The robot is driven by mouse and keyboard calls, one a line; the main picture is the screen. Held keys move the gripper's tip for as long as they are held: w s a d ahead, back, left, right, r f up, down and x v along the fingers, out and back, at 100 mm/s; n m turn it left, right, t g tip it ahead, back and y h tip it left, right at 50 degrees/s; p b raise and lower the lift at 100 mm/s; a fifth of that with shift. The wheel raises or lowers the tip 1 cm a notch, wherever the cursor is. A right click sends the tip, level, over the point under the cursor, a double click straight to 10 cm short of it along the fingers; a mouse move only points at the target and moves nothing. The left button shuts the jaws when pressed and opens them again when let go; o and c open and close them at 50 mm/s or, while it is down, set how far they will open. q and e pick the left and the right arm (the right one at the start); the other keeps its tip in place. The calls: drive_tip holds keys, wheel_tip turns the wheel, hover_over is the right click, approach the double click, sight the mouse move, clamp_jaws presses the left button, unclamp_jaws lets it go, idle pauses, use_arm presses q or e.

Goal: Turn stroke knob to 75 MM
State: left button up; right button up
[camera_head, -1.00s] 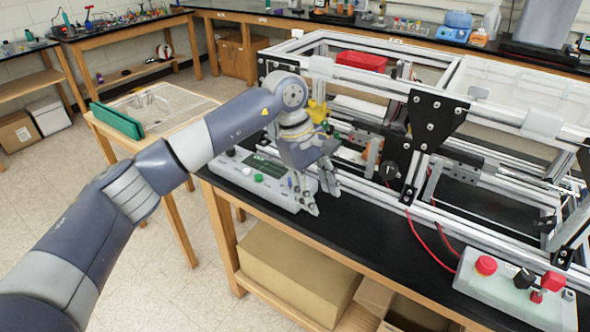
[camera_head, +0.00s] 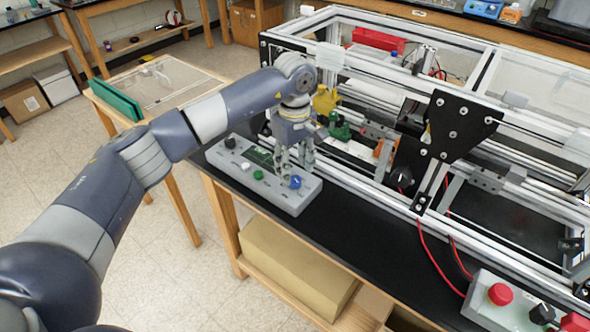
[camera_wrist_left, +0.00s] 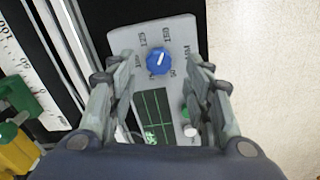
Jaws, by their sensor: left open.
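The blue stroke knob (camera_head: 295,182) is on the right end of a grey control box (camera_head: 287,203) on the black bench. In the left wrist view the blue knob (camera_wrist_left: 158,61) has a white pointer line and a ring of printed numbers around it, including 125 and 150; the 75 is not clearly legible. My left gripper (camera_head: 294,166) is open above the box. In the wrist view its fingers stand on either side of the knob, apart from it, and hold nothing. My right gripper is not in view.
The box also carries a green display (camera_wrist_left: 153,113), a green button (camera_head: 258,174), a white button (camera_head: 246,166) and a black knob (camera_head: 230,142). The aluminium extrusion frame (camera_head: 380,205) stands close behind. A second control box (camera_head: 480,312) sits at lower right. Bench between is clear.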

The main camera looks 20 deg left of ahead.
sight(295, 178)
use_arm(q)
wheel_tip(295, 178, down, 3)
drive_tip(key=shift+w+r, duration=0.15)
drive_tip(key=shift+r, duration=0.05)
drive_tip(key=shift+f+p, duration=0.35)
drive_tip(key=shift+f, duration=0.15)
drive_tip(key=c, duration=0.9)
drive_tip(key=shift+c, duration=0.8)
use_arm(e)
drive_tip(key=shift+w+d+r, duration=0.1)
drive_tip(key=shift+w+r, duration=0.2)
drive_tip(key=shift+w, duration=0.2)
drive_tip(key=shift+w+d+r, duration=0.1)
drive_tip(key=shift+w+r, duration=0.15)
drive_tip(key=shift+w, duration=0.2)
